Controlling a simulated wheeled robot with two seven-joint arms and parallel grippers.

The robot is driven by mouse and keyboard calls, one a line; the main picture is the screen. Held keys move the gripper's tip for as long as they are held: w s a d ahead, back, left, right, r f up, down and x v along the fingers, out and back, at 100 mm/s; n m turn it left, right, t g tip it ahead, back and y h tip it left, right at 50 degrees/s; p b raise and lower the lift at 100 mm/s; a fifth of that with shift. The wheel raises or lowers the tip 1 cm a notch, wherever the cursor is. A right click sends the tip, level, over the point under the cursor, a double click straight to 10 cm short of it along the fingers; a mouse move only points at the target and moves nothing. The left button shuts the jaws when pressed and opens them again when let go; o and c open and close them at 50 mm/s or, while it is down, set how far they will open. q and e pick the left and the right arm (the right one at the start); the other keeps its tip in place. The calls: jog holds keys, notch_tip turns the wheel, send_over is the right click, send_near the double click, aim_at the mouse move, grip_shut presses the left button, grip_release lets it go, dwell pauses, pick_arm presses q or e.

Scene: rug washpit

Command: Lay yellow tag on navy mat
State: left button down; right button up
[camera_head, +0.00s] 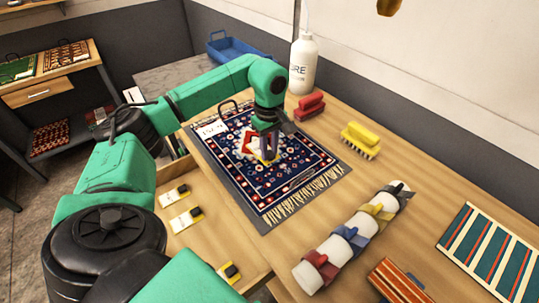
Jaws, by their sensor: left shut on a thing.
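The navy mat (240,172) is a patterned rug with red and white motifs and a pale fringe, flat on the wooden table. My left gripper (268,157) points down over the middle of its pattern. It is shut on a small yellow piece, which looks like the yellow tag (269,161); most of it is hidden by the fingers. I cannot tell whether the tag touches the mat. My right gripper is not in view.
A white bottle (303,65), red brush (310,106) and yellow brush (360,140) stand behind the mat. A white roll with coloured straps (310,272) and a striped teal panel (495,255) lie at right.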

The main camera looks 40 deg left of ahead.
aim_at(269, 153)
pick_arm(q)
notch_tip(269, 153, down, 3)
jog(key=shift+s+r, duration=0.1)
jog(key=shift+f, duration=0.2)
jog(key=c, duration=1.1)
grip_release()
jog(key=shift+f, duration=0.1)
jog(key=o, duration=0.4)
